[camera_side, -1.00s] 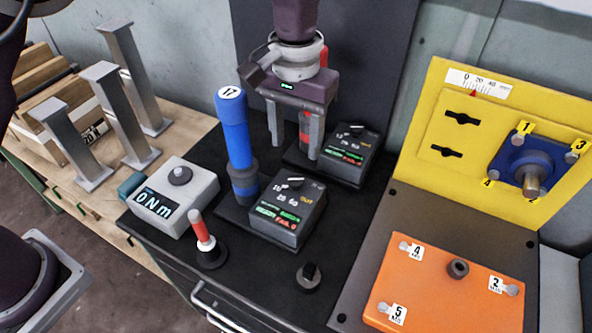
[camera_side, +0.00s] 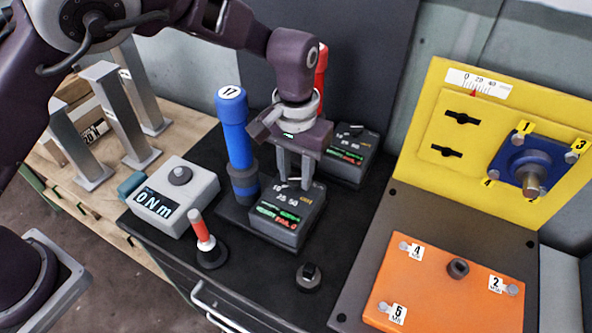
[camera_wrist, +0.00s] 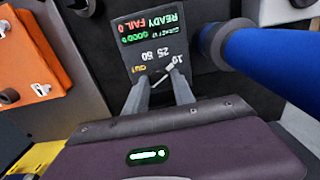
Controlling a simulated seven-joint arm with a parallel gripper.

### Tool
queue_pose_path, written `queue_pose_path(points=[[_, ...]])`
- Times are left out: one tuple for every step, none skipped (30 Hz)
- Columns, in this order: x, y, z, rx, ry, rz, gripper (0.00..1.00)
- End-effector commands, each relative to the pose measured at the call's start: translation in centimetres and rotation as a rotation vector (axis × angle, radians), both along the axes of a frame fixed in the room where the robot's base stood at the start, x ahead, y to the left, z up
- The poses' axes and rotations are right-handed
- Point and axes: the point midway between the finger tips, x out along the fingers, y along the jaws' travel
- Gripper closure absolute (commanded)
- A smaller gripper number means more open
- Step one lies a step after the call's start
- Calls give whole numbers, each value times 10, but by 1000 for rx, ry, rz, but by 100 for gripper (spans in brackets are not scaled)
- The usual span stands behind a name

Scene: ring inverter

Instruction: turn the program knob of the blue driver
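The blue driver (camera_side: 236,135) stands upright, marked 17, in its holder on the black bench; its blue body also shows at right in the wrist view (camera_wrist: 270,60). Its dark control box (camera_side: 280,222) sits to the right, with a lit screen reading READY and FAIL 0. The program knob (camera_wrist: 163,74), a small pointer bar among the printed numbers, is on the box's top face. My gripper (camera_side: 295,183) points down over that face. Its fingers are apart, with the knob between their tips in the wrist view (camera_wrist: 159,74). In the side view the fingers largely hide the knob.
A red driver (camera_side: 321,72) and its similar box (camera_side: 350,155) stand close behind. A grey torque display (camera_side: 172,197) and a red-white stick (camera_side: 203,232) are left, a black knob (camera_side: 308,277) in front. Orange (camera_side: 440,285) and yellow (camera_side: 440,120) panels are right.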

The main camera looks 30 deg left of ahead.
Motion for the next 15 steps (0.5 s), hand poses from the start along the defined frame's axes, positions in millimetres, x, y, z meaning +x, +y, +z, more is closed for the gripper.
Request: queue_pose_path(points=[[0,0,0,0,0,0,100],[0,0,0,0,0,0,100],[0,0,0,0,0,0,100],[0,0,0,0,0,1,100],[0,0,0,0,0,2,100],[0,0,0,0,0,5,100],[0,0,0,0,0,8,100],[0,0,0,0,0,14,100],[0,0,0,0,0,23,100],[0,0,0,0,0,32,100],[0,0,1,0,-1,42,100],[0,0,1,-1,-1,60,100],[0,0,1,-1,-1,75,100],[0,0,1,-1,-1,92,100],[0,0,1,-1,-1,118,100]])
